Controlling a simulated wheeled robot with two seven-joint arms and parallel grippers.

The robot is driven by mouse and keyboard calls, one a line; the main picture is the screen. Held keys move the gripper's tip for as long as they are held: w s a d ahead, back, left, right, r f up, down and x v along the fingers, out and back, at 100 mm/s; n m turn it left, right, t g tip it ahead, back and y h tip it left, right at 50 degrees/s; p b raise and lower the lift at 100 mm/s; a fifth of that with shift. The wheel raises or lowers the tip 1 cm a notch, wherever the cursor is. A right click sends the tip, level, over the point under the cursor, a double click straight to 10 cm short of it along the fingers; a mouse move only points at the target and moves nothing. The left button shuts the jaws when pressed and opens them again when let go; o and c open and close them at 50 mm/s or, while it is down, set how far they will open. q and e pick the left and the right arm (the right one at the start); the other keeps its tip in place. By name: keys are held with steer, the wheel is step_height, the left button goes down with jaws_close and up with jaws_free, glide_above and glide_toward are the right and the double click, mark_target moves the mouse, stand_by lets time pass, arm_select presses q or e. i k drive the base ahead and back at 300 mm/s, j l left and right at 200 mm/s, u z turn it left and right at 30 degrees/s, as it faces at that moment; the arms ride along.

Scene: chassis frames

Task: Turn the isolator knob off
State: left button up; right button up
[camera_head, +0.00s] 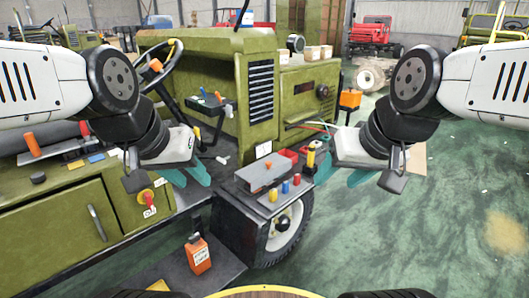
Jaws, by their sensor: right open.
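The isolator knob (150,199) is a red handle on a round yellow plate, on the right end of the green cabinet at the left. A small white label sits just below it; the handle's exact angle is too small to tell. My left gripper (187,177) has teal fingers that look apart, with nothing between them. It hangs above and to the right of the knob, not visibly touching it. My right gripper (342,176) is open and empty, to the right of the black bench box, far from the knob.
The green cabinet (60,222) has a handle and tools on top. A black box (240,205) with coloured caps and a grey block stands over a wheel (288,228). An orange bottle (198,254) stands on the low step.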

mark_target(147, 197)
steer(key=k+j+u, duration=0.1)
steer(key=k+u, duration=0.15)
steer(key=u, duration=0.2)
steer(key=k+j+u, duration=0.15)
steer(key=u, duration=0.3)
